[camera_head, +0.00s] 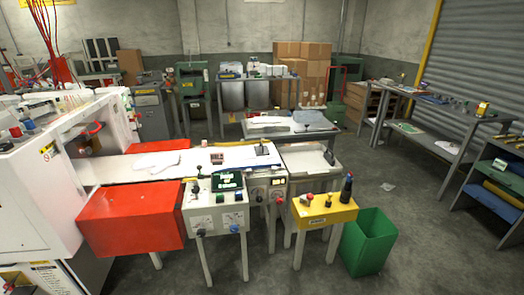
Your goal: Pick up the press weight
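No object here can be named the press weight with certainty. A dark, flat item with an upright handle (263,151) stands at the right end of the white machine bed (120,170). A similar small dark handled item (329,157) stands on the grey surface just right of it. A small reddish-brown block (217,159) and a white glove shape (157,163) lie on the bed. Neither of my grippers is in view.
A red box-shaped guard (132,216) and a control panel (217,212) front the machine. A yellow stand with knobs (322,213) and a green bin (368,243) stand right of them. Shelves (440,120) line the right side. Open floor (430,235) lies between.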

